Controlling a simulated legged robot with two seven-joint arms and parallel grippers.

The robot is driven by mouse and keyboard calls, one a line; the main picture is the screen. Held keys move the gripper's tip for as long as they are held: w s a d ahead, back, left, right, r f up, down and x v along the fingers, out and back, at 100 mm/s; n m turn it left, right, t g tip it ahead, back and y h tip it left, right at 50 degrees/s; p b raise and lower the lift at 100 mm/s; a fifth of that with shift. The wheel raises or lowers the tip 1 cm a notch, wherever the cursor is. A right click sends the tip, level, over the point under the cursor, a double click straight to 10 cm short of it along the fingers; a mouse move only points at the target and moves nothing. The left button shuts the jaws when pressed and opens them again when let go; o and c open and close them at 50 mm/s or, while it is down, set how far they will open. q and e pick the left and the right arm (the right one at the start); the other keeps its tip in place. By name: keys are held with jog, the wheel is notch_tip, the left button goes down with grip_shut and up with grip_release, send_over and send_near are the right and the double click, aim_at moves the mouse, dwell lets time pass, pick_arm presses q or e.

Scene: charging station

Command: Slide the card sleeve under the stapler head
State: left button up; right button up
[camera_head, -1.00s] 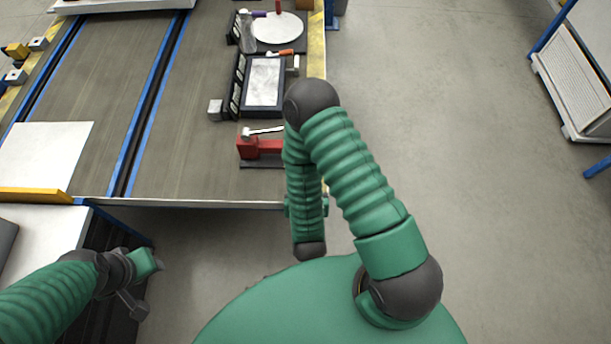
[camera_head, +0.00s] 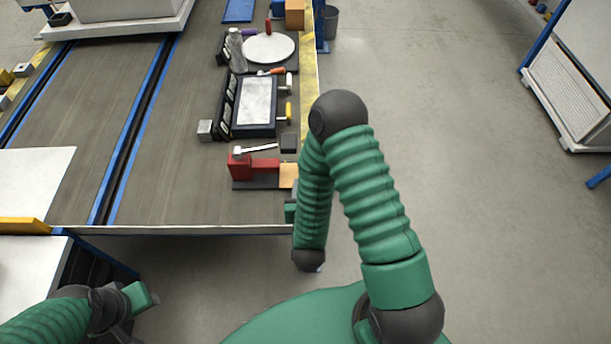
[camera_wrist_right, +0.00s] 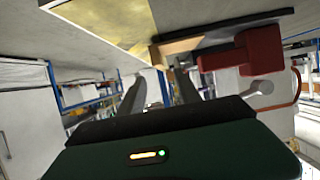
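The red stapler (camera_head: 240,167) stands on a dark base near the table's front right corner, its pale lever reaching right. A tan flat piece (camera_head: 289,174), which looks like the card sleeve, lies at the base's right end. In the right wrist view, tilted, the tan piece (camera_wrist_right: 181,48) is beside the red stapler (camera_wrist_right: 245,60). My right gripper (camera_wrist_right: 158,90) shows two dark fingers apart with nothing clearly between them, pointing toward the tan piece. In the head view my arm hides its fingers. My left gripper (camera_head: 148,298) is low at left, away from the stapler; its finger gap is unclear.
Behind the stapler are a dark block (camera_head: 289,142), a framed tray (camera_head: 253,103) and a round white plate (camera_head: 268,48). A small grey cube (camera_head: 205,129) sits left of the tray. The grey table surface (camera_head: 170,165) left of the stapler is clear.

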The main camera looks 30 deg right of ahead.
aim_at(294, 173)
jog(key=b+x, duration=0.2)
jog(key=x, duration=0.7)
jog(key=shift+w+d, duration=0.2)
jog(key=shift+w, duration=0.1)
jog(key=shift+c, duration=0.4)
grip_shut()
